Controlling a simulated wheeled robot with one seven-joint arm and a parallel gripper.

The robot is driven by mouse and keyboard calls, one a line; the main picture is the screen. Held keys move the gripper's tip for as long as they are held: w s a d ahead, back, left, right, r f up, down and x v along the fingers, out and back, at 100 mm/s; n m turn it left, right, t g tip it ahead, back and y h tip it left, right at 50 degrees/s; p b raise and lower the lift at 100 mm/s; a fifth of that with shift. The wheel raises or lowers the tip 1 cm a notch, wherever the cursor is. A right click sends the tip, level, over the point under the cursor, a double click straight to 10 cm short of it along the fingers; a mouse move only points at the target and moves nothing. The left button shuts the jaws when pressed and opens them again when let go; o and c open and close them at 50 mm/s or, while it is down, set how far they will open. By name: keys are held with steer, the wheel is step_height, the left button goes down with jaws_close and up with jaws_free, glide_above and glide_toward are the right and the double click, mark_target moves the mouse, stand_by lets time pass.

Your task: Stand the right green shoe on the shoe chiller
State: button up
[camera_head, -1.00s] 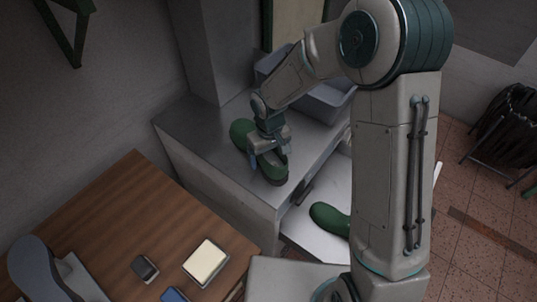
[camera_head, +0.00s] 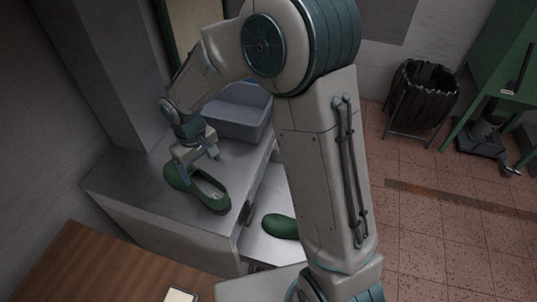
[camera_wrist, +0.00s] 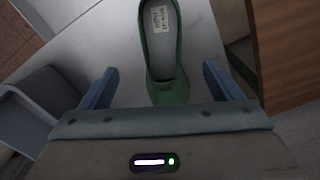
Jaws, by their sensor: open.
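A green shoe (camera_head: 203,193) stands upright on the grey metal top of the shoe chiller (camera_head: 125,185), its opening facing up. A second green shoe (camera_head: 281,226) lies on a pale lower surface to the right, partly hidden by my arm. My gripper (camera_head: 197,160) is open and empty, just above and behind the shoe on the chiller. In the wrist view, that shoe (camera_wrist: 166,50) lies ahead between my two spread blue fingers (camera_wrist: 161,88), with a label on its insole, and neither finger touches it.
A grey-blue bin (camera_head: 240,118) stands on the chiller top behind my gripper. A wooden table (camera_head: 85,265) is at the front left. A black waste bag on a stand (camera_head: 424,95) and a green machine (camera_head: 510,80) are at the right. The tiled floor between is open.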

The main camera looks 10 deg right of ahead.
steer(key=s+d+r+m+t, duration=0.2)
steer(key=s+d+r+m, duration=0.25)
steer(key=d+r, duration=0.8)
steer(key=s+d+r+m+t, duration=0.1)
steer(key=s+d+r, duration=0.1)
steer(key=s+d, duration=0.2)
steer(key=s+d+r+m+t, duration=0.1)
steer(key=s+d, duration=0.3)
steer(key=s, duration=0.4)
steer(key=shift+d+r+m+t, duration=0.15)
steer(key=shift+r+m+t, duration=0.25)
steer(key=shift+r, duration=0.45)
steer(key=shift+s, duration=0.1)
